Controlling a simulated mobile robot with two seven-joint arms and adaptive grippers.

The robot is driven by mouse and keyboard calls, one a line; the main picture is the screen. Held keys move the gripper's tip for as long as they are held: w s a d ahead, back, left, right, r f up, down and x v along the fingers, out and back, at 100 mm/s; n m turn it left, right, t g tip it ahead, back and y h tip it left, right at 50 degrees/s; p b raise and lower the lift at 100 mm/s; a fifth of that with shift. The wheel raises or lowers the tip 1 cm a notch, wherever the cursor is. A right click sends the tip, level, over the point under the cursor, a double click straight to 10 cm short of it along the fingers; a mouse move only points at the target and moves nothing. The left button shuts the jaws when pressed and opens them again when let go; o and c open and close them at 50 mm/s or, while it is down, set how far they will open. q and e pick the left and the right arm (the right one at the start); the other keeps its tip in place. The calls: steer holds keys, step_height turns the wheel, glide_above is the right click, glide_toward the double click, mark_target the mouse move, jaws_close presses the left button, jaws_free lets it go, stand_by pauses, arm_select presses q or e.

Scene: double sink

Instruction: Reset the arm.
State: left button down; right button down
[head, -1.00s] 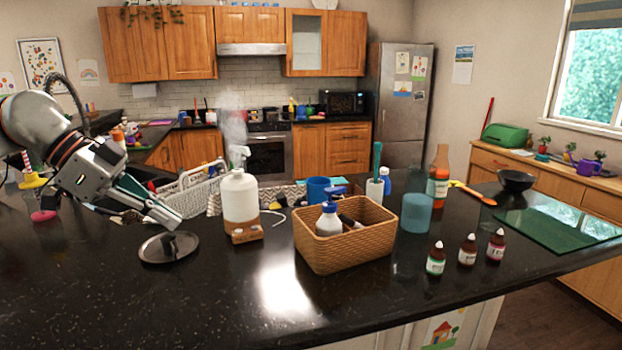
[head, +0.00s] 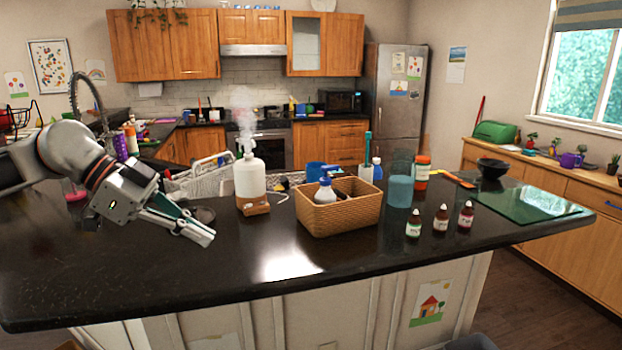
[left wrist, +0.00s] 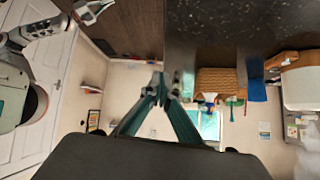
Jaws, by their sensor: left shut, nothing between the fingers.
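My left gripper (head: 205,232) is over the dark countertop (head: 150,268) at the left of the head view. Its fingers are shut with nothing between them and point right and slightly down. In the left wrist view the closed fingers (left wrist: 160,80) meet near the middle. My right gripper does not show in the head view. Part of another arm of mine shows at the upper left of the left wrist view, where a gripper (left wrist: 88,12) is partly visible; its jaw state is unclear.
A white pump bottle (head: 250,178) stands right of the gripper. A wicker basket (head: 345,215), a blue cup (head: 400,190) and small dropper bottles (head: 441,219) stand farther right. A green glass board (head: 530,203) lies at the right end. The front counter strip is clear.

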arm_select(q)
steer(key=s+d+f+m+t+h, duration=0.1)
steer(key=s+d+f+h, duration=0.15)
steer(key=d, duration=0.45)
steer(key=s+d+f+m+h, duration=0.1)
steer(key=d+f+h, duration=0.3)
steer(key=d, duration=0.3)
steer(key=s+d+f+t+h, duration=0.1)
steer(key=s+d+f+h, duration=0.2)
steer(key=d, duration=0.4)
steer(key=w+a+f+n+t+y, duration=0.1)
steer(key=a+f+n+t+y, duration=0.45)
steer(key=f, duration=0.55)
steer(key=a+f+n+t+y, duration=0.5)
steer(key=f+n+t, duration=0.2)
steer(key=f, duration=0.3)
steer(key=s+a+f+n+g+y, duration=0.1)
steer(key=s+a+f+g+y, duration=0.1)
steer(key=s+a+f, duration=0.3)
steer(key=s+a+f+n+g+y, duration=0.1)
steer(key=s+a+f+g+y, duration=0.2)
steer(key=s+a+f, duration=0.3)
steer(key=s+f+y, duration=0.1)
steer(key=s+f, duration=0.4)
steer(key=f, duration=0.4)
steer(key=shift+s, duration=0.2)
steer(key=shift+f+g, duration=0.1)
steer(key=shift+g, duration=0.15)
